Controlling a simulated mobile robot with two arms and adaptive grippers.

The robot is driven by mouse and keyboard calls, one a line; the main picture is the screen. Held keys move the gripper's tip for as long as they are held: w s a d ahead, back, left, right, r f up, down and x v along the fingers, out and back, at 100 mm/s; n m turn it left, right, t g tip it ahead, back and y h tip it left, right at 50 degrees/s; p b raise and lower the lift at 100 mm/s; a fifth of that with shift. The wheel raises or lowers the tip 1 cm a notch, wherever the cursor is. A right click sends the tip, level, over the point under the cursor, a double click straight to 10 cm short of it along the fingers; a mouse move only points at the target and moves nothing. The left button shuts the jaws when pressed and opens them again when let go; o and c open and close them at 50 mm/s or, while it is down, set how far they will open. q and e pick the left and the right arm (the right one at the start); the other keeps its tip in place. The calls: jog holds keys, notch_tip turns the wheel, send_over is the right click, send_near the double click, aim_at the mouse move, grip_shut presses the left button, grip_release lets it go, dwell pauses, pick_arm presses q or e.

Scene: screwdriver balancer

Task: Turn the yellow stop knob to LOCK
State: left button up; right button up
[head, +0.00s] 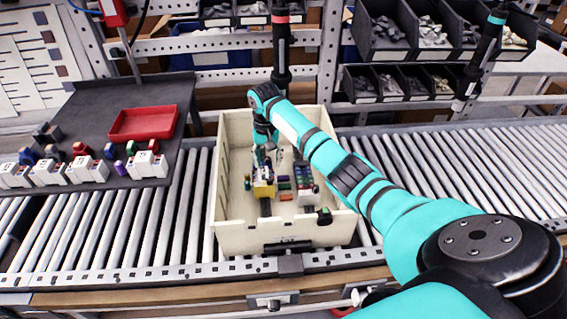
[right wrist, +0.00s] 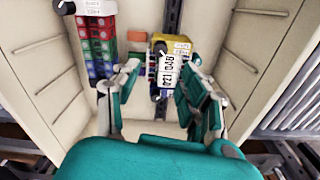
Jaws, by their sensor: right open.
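A yellow-topped device (head: 263,189) sits inside the cream open enclosure (head: 285,238). In the right wrist view its yellow part (right wrist: 178,39) shows beyond a white label with black digits. The knob's own shape and pointer position are too small to make out. My right gripper (head: 262,158) reaches down into the enclosure above the device. In the right wrist view the right gripper (right wrist: 157,82) has its fingers spread apart, with the labelled part seen between and beyond them; I cannot tell whether either touches it. My left gripper is not in view.
A row of coloured modules (right wrist: 98,47) stands beside the device. The enclosure rests on a roller conveyor (head: 120,225). A dark shelf at left holds a red tray (head: 143,122); screwdrivers hang behind.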

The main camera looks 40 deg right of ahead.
aim_at(270, 179)
jog(key=shift+s+f, duration=0.15)
jog(key=shift+s, duration=0.05)
jog(key=shift+s+a+f, duration=0.1)
jog(key=shift+f, duration=0.05)
notch_tip(270, 179, down, 6)
jog(key=shift+a+r+p, duration=0.1)
jog(key=shift+p, duration=0.25)
jog(key=shift+f, duration=0.55)
jog(key=shift+c, duration=0.2)
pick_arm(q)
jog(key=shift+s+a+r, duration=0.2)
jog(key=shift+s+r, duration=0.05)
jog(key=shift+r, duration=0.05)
pick_arm(e)
grip_shut()
